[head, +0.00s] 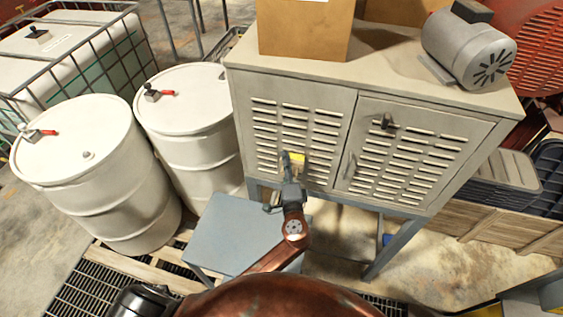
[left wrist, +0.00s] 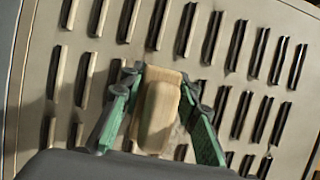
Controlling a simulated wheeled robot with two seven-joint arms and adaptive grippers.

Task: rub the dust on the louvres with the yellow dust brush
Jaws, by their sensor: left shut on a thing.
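The yellow dust brush (head: 298,158) is in my left gripper (head: 292,180), up against the left louvred door (head: 297,106) of the grey cabinet. In the left wrist view the brush is a pale wooden block (left wrist: 156,118) between the green fingers of my left gripper (left wrist: 160,88), which are shut on its sides. The louvres (left wrist: 245,110) fill that view; some slots on the left look tan, those on the right look dark. The brush's far face is hidden, so I cannot tell whether it touches the louvres. My right gripper is not in view.
A cardboard box (head: 305,28) and a grey motor (head: 468,48) stand on the cabinet. The right door (head: 400,150) has a dark latch. White drums (head: 85,170) stand at the left. A blue-grey low table (head: 235,232) stands below the left door.

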